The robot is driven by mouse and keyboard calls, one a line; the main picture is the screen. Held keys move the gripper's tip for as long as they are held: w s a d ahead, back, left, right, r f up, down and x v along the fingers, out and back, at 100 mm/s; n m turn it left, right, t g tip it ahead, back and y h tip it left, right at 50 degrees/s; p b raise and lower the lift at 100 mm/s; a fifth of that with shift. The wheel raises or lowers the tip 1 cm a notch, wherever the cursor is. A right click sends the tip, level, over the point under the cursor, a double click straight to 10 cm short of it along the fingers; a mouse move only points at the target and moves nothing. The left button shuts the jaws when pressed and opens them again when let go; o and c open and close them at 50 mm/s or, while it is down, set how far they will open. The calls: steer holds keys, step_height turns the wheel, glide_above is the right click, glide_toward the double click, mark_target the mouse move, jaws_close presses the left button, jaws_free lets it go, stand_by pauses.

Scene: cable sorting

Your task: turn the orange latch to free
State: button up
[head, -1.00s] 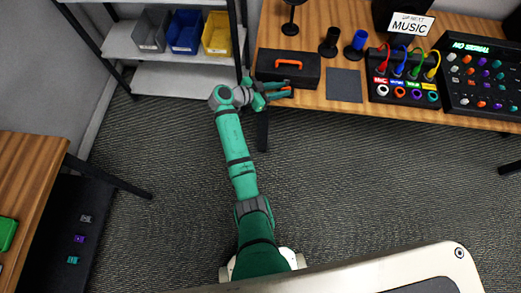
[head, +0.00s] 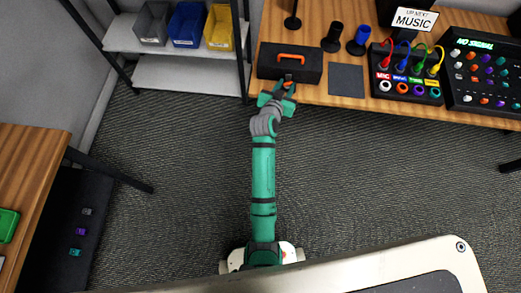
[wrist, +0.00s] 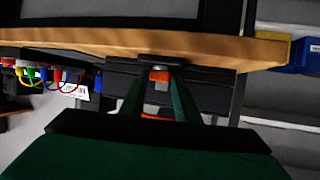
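A black case (head: 270,62) with an orange handle (head: 291,57) on its lid stands at the front edge of the wooden table. It also shows in the wrist view (wrist: 208,92), which is upside down. My gripper (head: 286,88) is at the middle of the case's front face. In the wrist view my gripper's two fingers (wrist: 161,80) stand apart, one on each side of a small grey and orange part, which looks like the latch (wrist: 159,74). I cannot tell whether the fingers touch it. The orange handle shows between the fingers, too (wrist: 156,117).
A dark square mat (head: 346,79) lies right of the case. Black (head: 332,39) and blue (head: 358,42) cups stand behind it. A panel with coloured cables (head: 405,88) is further right. A shelf with bins (head: 187,25) stands at the left. The floor around my arm is clear.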

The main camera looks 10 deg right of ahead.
steer(key=shift+s+d+n+t+y, duration=0.1)
steer(key=shift+d+n+t+y, duration=0.1)
steer(key=shift+n+y, duration=0.3)
steer(key=shift+s+d+n+t+y, duration=0.1)
steer(key=shift+d+n+t+y, duration=0.1)
steer(key=shift+n+y, duration=0.6)
steer(key=shift+y, duration=0.1)
steer(key=v, duration=1)
steer(key=s+a+f, duration=0.1)
steer(key=s+a, duration=0.5)
steer(key=s, duration=0.2)
steer(key=s+a+f+n+t+y, duration=0.1)
steer(key=s+a+f, duration=0.1)
steer(key=s+a, duration=0.4)
steer(key=shift+s+t, duration=0.3)
steer(key=shift+s, duration=1.15)
steer(key=shift+d, duration=0.1)
